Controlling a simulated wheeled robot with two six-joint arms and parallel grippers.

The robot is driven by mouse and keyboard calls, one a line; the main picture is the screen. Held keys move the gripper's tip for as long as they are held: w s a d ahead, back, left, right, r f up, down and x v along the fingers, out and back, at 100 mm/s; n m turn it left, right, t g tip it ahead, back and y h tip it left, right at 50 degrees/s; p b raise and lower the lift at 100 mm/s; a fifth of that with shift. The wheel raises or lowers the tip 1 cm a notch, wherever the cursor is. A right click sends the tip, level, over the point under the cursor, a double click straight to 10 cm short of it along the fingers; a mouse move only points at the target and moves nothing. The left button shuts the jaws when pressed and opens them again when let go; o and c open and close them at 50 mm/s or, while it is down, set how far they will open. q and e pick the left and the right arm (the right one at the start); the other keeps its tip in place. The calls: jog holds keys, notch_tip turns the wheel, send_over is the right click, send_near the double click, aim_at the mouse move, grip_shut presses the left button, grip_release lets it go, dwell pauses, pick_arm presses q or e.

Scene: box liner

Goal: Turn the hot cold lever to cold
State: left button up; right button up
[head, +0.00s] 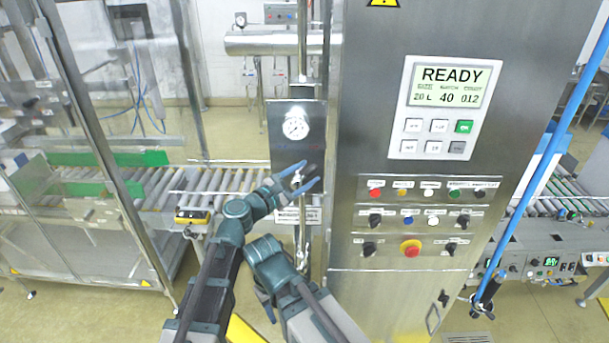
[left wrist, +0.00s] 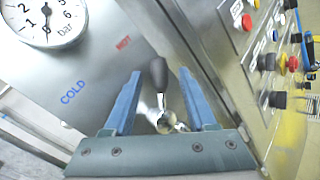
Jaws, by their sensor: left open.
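The hot cold lever has a black knob (left wrist: 158,72) on a shiny metal stem (left wrist: 161,118), seen in the left wrist view. The red HOT label (left wrist: 123,43) is just left of the knob, and the blue COLD label (left wrist: 73,91) lies farther left. The lever points nearer HOT than COLD. My left gripper (left wrist: 160,88) is open, with one blue finger on each side of the lever and visible gaps to the knob. In the head view my left gripper (head: 303,180) is in front of the panel below the gauge. My right gripper (head: 266,304) is low and mostly hidden by its arm.
A round pressure gauge (head: 296,124) is mounted above the lever. A steel cabinet (head: 345,120) with a READY display (head: 446,86) and several buttons and knobs stands close on the right. A roller conveyor (head: 150,188) runs behind on the left.

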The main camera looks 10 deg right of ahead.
pick_arm(q)
grip_shut()
dwell(1.3)
